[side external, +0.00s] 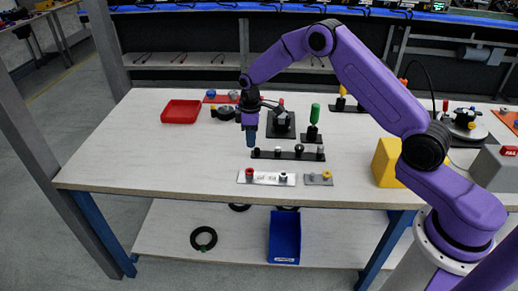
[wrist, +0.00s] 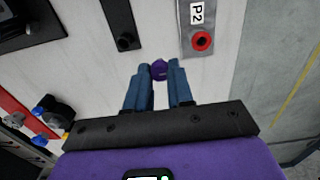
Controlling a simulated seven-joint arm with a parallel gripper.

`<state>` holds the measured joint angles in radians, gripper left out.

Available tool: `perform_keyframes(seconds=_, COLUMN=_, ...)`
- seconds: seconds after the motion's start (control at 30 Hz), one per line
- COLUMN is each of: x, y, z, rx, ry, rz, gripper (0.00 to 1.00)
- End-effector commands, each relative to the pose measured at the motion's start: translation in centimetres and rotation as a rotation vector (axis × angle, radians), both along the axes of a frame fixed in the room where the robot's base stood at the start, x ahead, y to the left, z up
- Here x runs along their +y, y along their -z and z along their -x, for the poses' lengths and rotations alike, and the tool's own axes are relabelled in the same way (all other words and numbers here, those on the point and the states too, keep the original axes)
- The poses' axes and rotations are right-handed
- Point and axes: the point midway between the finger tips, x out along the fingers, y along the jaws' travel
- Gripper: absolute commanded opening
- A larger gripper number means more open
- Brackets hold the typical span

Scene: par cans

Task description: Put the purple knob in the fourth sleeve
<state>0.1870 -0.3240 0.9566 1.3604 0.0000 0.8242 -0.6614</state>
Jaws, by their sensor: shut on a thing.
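My gripper (wrist: 160,70) is shut on the purple knob (wrist: 160,72), which shows between its blue fingertips in the wrist view. In the side external view my gripper (side external: 251,143) points down above the table, near the left end of a black strip (side external: 288,155), and the knob is not discernible there. The strip carries several small dark and pale posts; its end with one dark round post (wrist: 125,42) shows in the wrist view, apart from the knob. I cannot tell which part is the fourth sleeve.
A pale plate (side external: 265,181) marked P2 with a red ring (wrist: 201,41) lies in front of the strip. A grey plate (side external: 318,180) is beside it. A green-handled piece (side external: 314,113) stands behind. A red tray (side external: 181,111) is at back left. The table's left front is clear.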

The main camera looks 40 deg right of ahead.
Motion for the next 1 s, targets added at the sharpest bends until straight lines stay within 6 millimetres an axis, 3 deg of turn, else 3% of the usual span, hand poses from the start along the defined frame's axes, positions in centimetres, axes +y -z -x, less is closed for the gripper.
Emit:
perform_keyframes(seconds=0.1, x=-2.3, y=0.3, z=-1.6, rx=0.0, ry=0.009, rz=0.0, gripper=0.02)
perform_keyframes(seconds=0.3, x=-4.6, y=0.5, z=-2.8, rx=0.001, ry=0.012, rz=0.0, gripper=0.02)
perform_keyframes(seconds=0.57, x=-5.0, y=1.5, z=-3.0, rx=0.003, ry=0.013, rz=0.0, gripper=0.02)
perform_keyframes(seconds=1.0, x=-5.0, y=5.0, z=-3.0, rx=0.001, ry=0.013, rz=0.0, gripper=0.02)
